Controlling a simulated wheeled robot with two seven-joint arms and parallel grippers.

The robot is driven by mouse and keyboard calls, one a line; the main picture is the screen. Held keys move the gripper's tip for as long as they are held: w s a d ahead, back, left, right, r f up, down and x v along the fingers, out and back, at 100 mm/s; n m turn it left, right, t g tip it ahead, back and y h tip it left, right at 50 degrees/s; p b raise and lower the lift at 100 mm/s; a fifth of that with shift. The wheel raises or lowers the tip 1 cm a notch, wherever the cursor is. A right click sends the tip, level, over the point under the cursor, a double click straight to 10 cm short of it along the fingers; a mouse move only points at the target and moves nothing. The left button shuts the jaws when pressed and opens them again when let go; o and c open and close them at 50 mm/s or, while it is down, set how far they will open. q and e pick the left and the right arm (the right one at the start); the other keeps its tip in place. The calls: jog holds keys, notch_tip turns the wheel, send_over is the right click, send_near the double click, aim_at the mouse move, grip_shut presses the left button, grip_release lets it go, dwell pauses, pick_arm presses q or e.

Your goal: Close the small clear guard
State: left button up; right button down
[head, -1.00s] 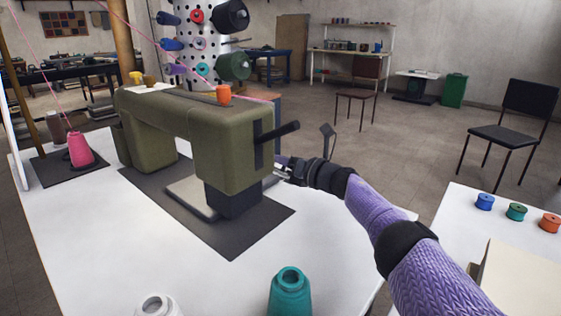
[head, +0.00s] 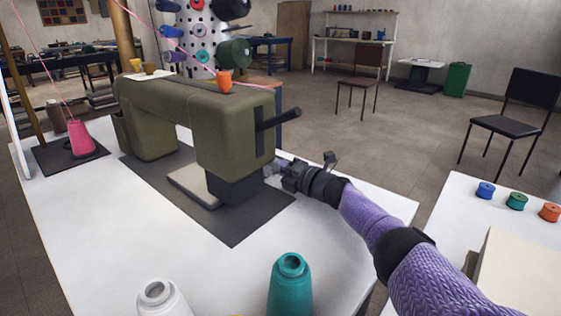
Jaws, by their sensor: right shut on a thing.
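The olive sewing machine (head: 229,135) stands on the white table with its head end toward me. My right gripper (head: 273,172) reaches in from the right, beside the lower right of the machine's head, under the dark lever (head: 280,118). It is shut, with a small pale, see-through patch at its fingertips. This seems to be the small clear guard, but it is too small to make out its edges or angle. The needle area is hidden behind the machine's head. My left gripper is not in view.
A teal cone (head: 290,288) and a white cone (head: 160,300) stand at the table's front edge. A pink cone (head: 82,139) stands at the left. Several spools lie on the right-hand table (head: 453,212). The white table (head: 110,240) is clear before the machine.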

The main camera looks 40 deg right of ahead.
jog(key=shift+a+f+m, duration=0.2)
jog(key=shift+f+m, duration=0.05)
jog(key=shift+m, duration=0.15)
jog(key=shift+f, duration=0.15)
jog(key=c, duration=0.7)
grip_release()
jog(key=shift+a, duration=0.1)
